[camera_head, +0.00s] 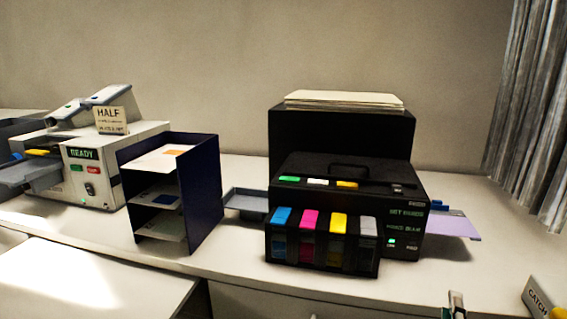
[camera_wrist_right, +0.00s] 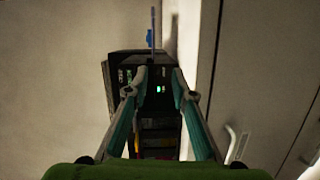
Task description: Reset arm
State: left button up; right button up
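My left gripper is in neither view.
The black printer (camera_head: 400,190) stands on the white counter (camera_head: 240,265) with colored ink cartridges (camera_head: 310,222) at its front. A dark blue paper rack (camera_head: 205,190) and a white machine (camera_head: 95,180) stand left.

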notch_tip(320, 180, down, 9)
jog(key=s+m+g+y, duration=0.2)
jog(key=m+g, duration=0.1)
jog(key=s+a+f+m+g+y, duration=0.3)
jog(key=s+a+f+g, duration=0.25)
jog(key=s+f, duration=0.4)
jog(key=s+a+f+m+g+y, duration=0.35)
jog(key=s+a+f, duration=0.25)
jog(key=s+f, duration=0.35)
notch_tip(320, 180, down, 25)
jog(key=s+g, duration=0.1)
jog(key=s, duration=0.2)
jog(key=s+d+f+g, duration=0.1)
jog(key=s+d+f, duration=0.2)
jog(key=s+f, duration=1.2)
jog(key=shift+s+d+f+g+h, duration=0.2)
jog(key=shift+s+f+g+h, duration=0.15)
jog(key=shift+s, duration=0.45)
